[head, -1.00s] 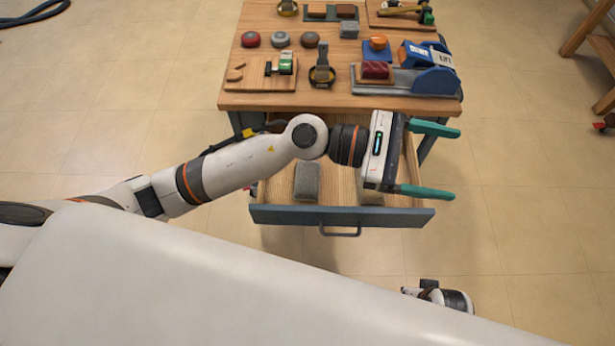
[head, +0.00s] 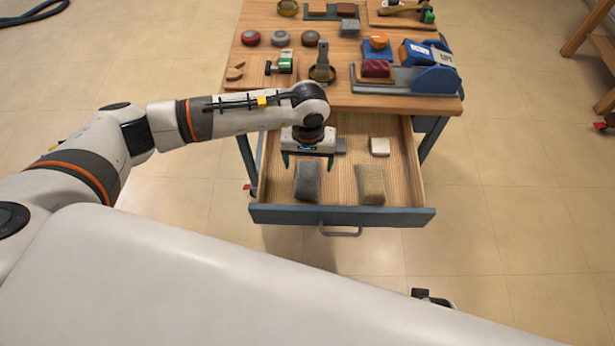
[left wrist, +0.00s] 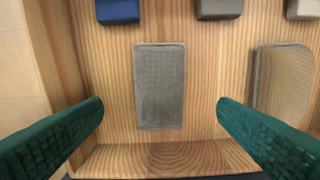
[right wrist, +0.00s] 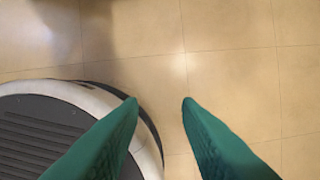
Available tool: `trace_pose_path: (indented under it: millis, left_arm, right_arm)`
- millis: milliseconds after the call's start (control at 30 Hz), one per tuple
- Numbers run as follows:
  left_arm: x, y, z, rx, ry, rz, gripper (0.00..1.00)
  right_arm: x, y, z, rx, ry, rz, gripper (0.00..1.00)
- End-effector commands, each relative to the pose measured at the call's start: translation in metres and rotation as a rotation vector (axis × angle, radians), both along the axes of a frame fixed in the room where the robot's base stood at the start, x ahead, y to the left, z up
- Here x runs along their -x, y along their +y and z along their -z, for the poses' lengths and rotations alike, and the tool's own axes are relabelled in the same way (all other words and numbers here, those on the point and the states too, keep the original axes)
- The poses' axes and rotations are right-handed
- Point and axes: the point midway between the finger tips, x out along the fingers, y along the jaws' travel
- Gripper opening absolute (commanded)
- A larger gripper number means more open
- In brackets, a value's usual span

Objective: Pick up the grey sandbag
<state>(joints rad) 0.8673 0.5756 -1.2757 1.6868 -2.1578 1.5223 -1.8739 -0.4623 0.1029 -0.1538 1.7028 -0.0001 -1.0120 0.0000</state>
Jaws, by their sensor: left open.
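The grey sandbag (head: 308,182) lies flat in the open drawer (head: 400,215), at its front left. It also shows in the left wrist view (left wrist: 159,85), centred between my finger lines. My left gripper (head: 308,161) points down over the drawer, just behind the grey sandbag in the head view. Its green fingers (left wrist: 160,103) are wide apart with nothing between them, and the bag looks to be below them. My right gripper (right wrist: 161,100) has its fingertips apart and empty over the floor, away from the drawer.
A tan sandbag (head: 370,184) lies to the right in the drawer. Behind are a white block (head: 380,147), a grey block (left wrist: 219,9) and a blue block (left wrist: 117,11). The tabletop (head: 350,98), crowded with tools, stands above the drawer's back.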

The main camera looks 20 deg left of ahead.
Motion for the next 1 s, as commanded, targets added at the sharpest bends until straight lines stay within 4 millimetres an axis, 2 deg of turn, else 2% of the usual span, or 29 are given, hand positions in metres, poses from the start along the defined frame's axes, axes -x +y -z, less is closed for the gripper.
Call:
trace_pose_path:
  millis: [167,500,767,867,1000]
  left_arm:
    - [0.000,0.000,0.013,0.002,0.001,-0.001,0.82]
    - [0.000,0.001,0.058,0.003,0.001,-0.002,0.82]
    - [0.000,0.001,0.060,0.003,-0.002,0.000,0.82]
    - [0.000,0.001,0.060,0.003,-0.001,0.000,0.69]
    - [0.000,0.001,0.060,0.003,-0.001,-0.001,0.46]
  right_arm:
    - [-0.002,0.000,-0.004,0.000,-0.004,0.000,0.31]
    - [-0.007,0.002,-0.018,-0.002,-0.012,0.002,0.31]
    - [-0.008,0.002,-0.023,-0.004,-0.017,0.002,0.31]
    - [-0.006,0.002,-0.022,-0.003,-0.014,0.003,0.31]
    - [-0.004,0.001,-0.021,-0.002,-0.009,0.003,0.31]
